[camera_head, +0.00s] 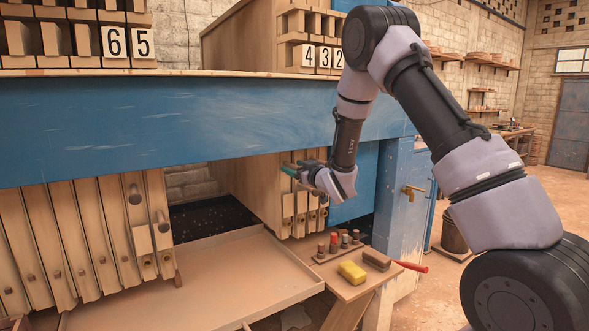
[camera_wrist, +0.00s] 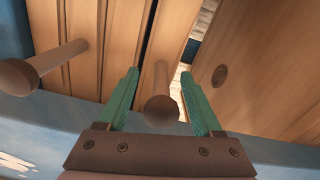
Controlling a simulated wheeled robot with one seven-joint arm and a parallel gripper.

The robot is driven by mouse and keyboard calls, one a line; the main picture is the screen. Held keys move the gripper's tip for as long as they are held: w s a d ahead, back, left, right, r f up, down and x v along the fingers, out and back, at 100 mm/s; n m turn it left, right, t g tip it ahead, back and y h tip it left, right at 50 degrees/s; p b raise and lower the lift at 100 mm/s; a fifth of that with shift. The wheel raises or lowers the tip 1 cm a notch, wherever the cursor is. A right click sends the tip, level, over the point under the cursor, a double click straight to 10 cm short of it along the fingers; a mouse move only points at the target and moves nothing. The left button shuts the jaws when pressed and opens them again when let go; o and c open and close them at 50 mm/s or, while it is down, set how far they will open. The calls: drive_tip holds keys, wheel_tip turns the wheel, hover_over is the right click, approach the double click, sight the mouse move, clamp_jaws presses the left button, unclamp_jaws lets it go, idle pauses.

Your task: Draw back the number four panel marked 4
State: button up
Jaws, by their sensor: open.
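Number tags 4 (camera_head: 308,57), 3 and 2 sit in a row above the blue beam at the right. Below the beam hangs the right-hand stack of narrow wooden panels; its leftmost panel (camera_head: 287,212) is in line with tag 4, partly hidden by my gripper. My gripper (camera_head: 287,169) is at the upper part of this stack. In the wrist view my green fingers (camera_wrist: 160,92) are open, one on each side of a round wooden knob (camera_wrist: 160,110) on a narrow panel (camera_wrist: 163,45). The knob is between them, not gripped. I see no number in the wrist view.
Another knob (camera_wrist: 18,77) sticks out left of my fingers. The blue beam (camera_head: 180,115) runs just above my gripper. Below are a wooden tray (camera_head: 215,275) and a small shelf with a yellow block (camera_head: 352,272). More panels (camera_head: 70,235) hang at the left, past a gap.

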drive_tip(key=v, duration=1)
drive_tip(key=shift+s+d, duration=0.25)
drive_tip(key=shift+f, duration=0.1)
drive_tip(key=s+d+r+m+g+h, duration=0.1)
drive_tip(key=s+d+r+m+h, duration=0.25)
drive_tip(key=d+r, duration=0.3)
drive_tip(key=s+d+r+m+g+h, duration=0.1)
drive_tip(key=s+d+r+m+h, duration=0.1)
drive_tip(key=d+r+m+h, duration=0.45)
drive_tip(key=s+d+r+m+g+y, duration=0.1)
drive_tip(key=s+d+g, duration=0.1)
drive_tip(key=s, duration=1.1)
drive_tip(key=s+d+r+m+g+y, duration=0.1)
drive_tip(key=s+g, duration=0.3)
drive_tip(key=s, duration=0.9)
drive_tip(key=shift+s+d+r+m+y, duration=0.2)
drive_tip(key=shift+d+r+m+y, duration=0.25)
drive_tip(key=shift+d+r, duration=0.2)
drive_tip(key=shift+a, duration=0.1)
